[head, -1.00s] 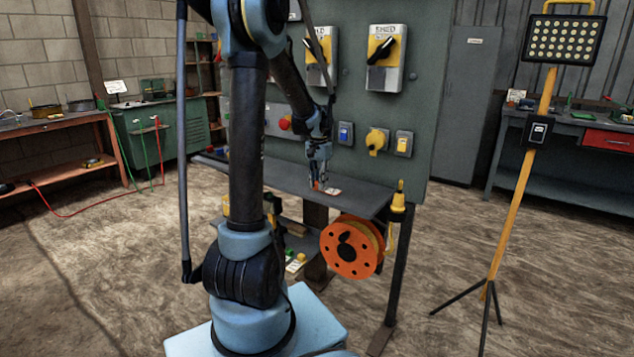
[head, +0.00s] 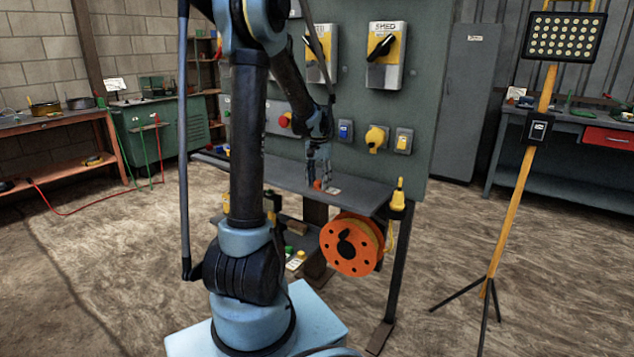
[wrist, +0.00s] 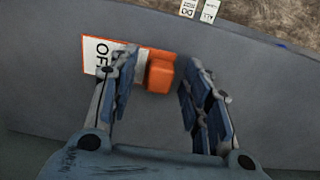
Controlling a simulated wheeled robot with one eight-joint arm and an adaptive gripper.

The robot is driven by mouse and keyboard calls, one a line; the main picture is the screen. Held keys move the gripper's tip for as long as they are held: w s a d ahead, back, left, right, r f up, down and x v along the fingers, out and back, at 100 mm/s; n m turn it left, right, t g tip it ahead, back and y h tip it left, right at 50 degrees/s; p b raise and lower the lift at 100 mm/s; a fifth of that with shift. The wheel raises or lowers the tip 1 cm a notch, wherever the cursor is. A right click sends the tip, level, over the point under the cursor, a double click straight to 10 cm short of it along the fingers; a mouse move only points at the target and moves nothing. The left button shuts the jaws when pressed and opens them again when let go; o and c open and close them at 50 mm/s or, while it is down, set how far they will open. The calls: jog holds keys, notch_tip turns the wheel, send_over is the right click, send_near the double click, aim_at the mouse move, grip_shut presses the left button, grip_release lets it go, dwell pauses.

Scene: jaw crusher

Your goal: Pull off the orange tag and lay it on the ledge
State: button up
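The orange tag (wrist: 101,55) has a white face with black letters, partly readable as "OF". It lies on the grey ledge (wrist: 255,90), with an orange block (wrist: 160,73) at its right end. In the head view the tag (head: 333,190) is a small pale patch on the ledge (head: 270,178), beside a small orange spot. My gripper (wrist: 158,95) is open above the ledge, its fingers on either side of the orange block with gaps showing. The left finger covers part of the tag. In the head view my gripper (head: 318,180) points down at the ledge.
A green panel (head: 360,110) with switches stands behind the ledge. An orange cable reel (head: 350,245) hangs below the ledge front, beside a yellow item (head: 398,195) at its right corner. Small labels (wrist: 198,10) show beyond the ledge edge. A tripod lamp (head: 520,170) stands right.

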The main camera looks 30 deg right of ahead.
notch_tip(320, 180, up, 12)
dwell(0.7)
jog(key=shift+w+a, duration=0.1)
jog(key=s+a+n, duration=0.2)
jog(key=a+n, duration=0.1)
jog(key=a, duration=1)
jog(key=s+a+n, duration=0.2)
jog(key=a+n, duration=0.1)
jog(key=a, duration=1)
jog(key=s+a+f+n+t, duration=0.2)
jog(key=s+a+f+n, duration=0.5)
jog(key=s+a+f, duration=0.6)
jog(key=s+a, duration=0.1)
jog(key=a, duration=0.2)
jog(key=shift+s+f+n, duration=0.15)
jog(key=shift+s+n, duration=0.2)
jog(key=shift+n, duration=0.05)
jog(key=shift+a, duration=0.1)
